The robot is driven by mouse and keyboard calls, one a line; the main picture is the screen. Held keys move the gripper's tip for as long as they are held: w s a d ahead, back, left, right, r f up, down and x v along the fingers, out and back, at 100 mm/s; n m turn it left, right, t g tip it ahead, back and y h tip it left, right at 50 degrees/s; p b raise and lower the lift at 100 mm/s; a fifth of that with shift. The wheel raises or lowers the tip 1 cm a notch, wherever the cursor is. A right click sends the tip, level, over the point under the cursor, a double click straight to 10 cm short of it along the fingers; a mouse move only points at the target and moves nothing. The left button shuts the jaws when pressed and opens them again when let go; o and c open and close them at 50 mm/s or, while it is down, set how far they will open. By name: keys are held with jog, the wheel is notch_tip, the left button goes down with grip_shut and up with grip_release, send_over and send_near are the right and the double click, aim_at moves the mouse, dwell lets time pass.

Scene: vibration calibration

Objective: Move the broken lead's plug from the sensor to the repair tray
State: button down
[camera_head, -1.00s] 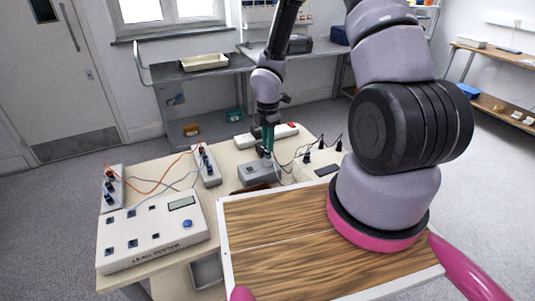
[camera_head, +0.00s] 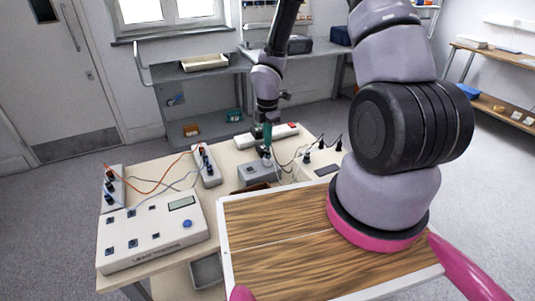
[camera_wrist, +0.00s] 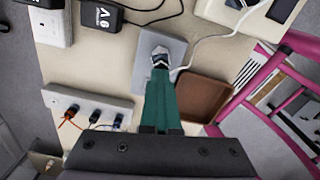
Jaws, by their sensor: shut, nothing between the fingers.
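My gripper (camera_head: 266,152), with teal fingers, points down over a low grey box (camera_head: 259,172) on the beige table. In the wrist view my fingertips (camera_wrist: 160,58) are over the same box (camera_wrist: 172,48); they are shut and hold nothing. A small plug-like piece with a white and dark end shows at the tips, and I cannot tell whether it touches them. A white cable (camera_wrist: 200,45) runs close by the box. A brown tray (camera_wrist: 203,97) lies to the right of the fingers in the wrist view. I cannot tell which lead is broken.
A strip with plugged red and blue leads (camera_wrist: 93,104) lies left of the fingers; strips (camera_head: 207,165) and the lead tester (camera_head: 155,235) stand at left in the head view. Black adapters (camera_wrist: 98,16) and cables lie behind. A power strip with a red switch (camera_head: 292,126) is beyond.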

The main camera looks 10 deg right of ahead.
jog(key=shift+r, duration=0.15)
jog(key=c, duration=1.6)
grip_release()
jog(key=c, duration=1.1)
grip_release()
jog(key=shift+r, duration=2.5)
notch_tip(320, 180, up, 11)
jog(key=shift+f, duration=0.1)
